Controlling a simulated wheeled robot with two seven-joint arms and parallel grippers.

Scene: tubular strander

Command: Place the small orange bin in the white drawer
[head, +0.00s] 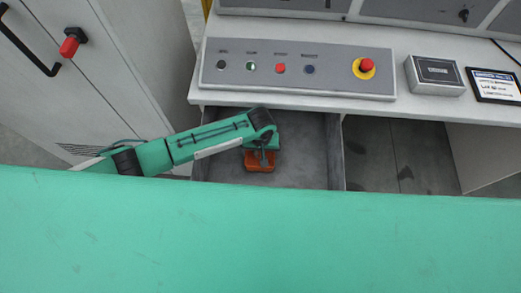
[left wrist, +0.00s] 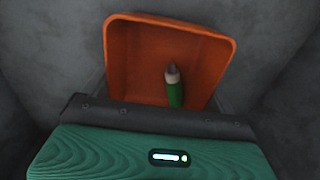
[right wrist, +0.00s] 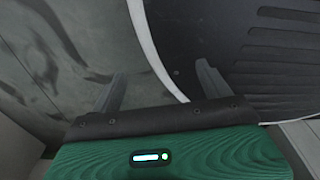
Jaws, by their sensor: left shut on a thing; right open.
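The small orange bin (head: 259,164) is inside the open drawer (head: 309,150) under the control desk, left of the drawer's middle. The drawer's inside looks grey. My left gripper (head: 264,153) reaches into the drawer from the left and is shut on the bin. In the left wrist view the orange bin (left wrist: 165,60) is in front of the gripper, with a green item with a pale tip (left wrist: 173,85) inside it. I cannot tell whether the bin touches the drawer floor. In the right wrist view my right gripper (right wrist: 160,85) is open and empty; it is out of the head view.
A control panel (head: 297,68) with buttons and a red emergency stop lies above the drawer. A grey box (head: 434,75) and a framed sign (head: 494,85) are to its right. A cabinet (head: 100,70) stands at left. The green surface (head: 260,235) crosses the foreground.

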